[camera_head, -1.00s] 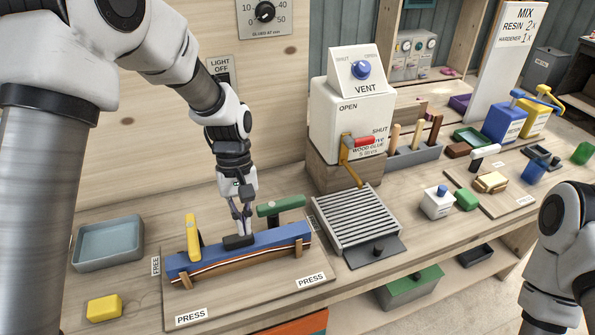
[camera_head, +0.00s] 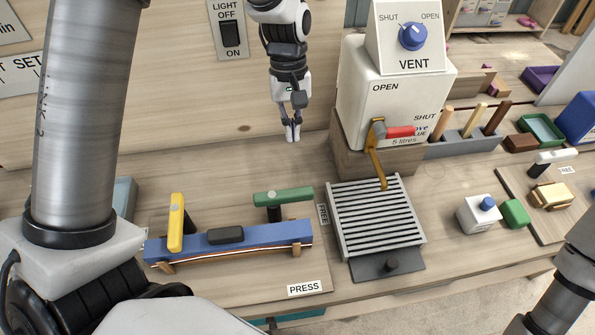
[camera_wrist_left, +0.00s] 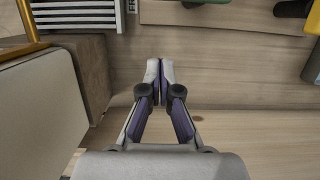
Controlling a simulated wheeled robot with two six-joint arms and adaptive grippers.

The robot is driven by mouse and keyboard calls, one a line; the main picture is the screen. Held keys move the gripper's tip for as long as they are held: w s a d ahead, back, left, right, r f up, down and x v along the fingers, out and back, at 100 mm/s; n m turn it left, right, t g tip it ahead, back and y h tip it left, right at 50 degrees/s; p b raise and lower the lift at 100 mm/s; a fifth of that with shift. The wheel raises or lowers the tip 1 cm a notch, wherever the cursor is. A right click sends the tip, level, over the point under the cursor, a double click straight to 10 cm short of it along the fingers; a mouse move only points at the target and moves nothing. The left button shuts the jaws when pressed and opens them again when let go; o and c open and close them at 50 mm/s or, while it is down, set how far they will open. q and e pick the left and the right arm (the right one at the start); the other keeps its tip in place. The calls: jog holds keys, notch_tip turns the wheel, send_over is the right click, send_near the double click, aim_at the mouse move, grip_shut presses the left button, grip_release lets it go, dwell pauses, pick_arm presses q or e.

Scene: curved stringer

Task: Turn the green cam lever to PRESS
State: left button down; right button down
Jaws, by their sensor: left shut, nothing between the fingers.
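The green cam lever (camera_head: 284,197) sits on a dark post at the right end of the blue clamp bar (camera_head: 262,235). Its arm lies roughly along the bar, with its right end near the FREE label (camera_head: 322,214). The PRESS label (camera_head: 304,288) is on the board in front of the bar's right end. My left gripper (camera_head: 292,134) is shut and empty, raised behind the lever and apart from it. Its closed fingertips also show in the left wrist view (camera_wrist_left: 160,68). My right gripper is out of view; only part of that arm shows at lower right.
A yellow lever (camera_head: 176,222) stands at the bar's left end, pointing toward the front. A slatted rack (camera_head: 378,218) lies just right of the board. The white glue dispenser (camera_head: 395,95) with its red-handled tap stands behind the rack. Bare bench lies behind the bar.

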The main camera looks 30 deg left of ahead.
aim_at(284, 196)
pick_arm(q)
jog(key=s+d+f+p, duration=0.2)
jog(key=s+d+f, duration=0.1)
jog(key=f, duration=0.4)
jog(key=shift+s+d+f, duration=0.35)
jog(key=shift+s, duration=0.55)
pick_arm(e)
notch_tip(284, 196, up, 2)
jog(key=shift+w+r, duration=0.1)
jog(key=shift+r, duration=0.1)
pick_arm(q)
jog(key=shift+w, duration=0.15)
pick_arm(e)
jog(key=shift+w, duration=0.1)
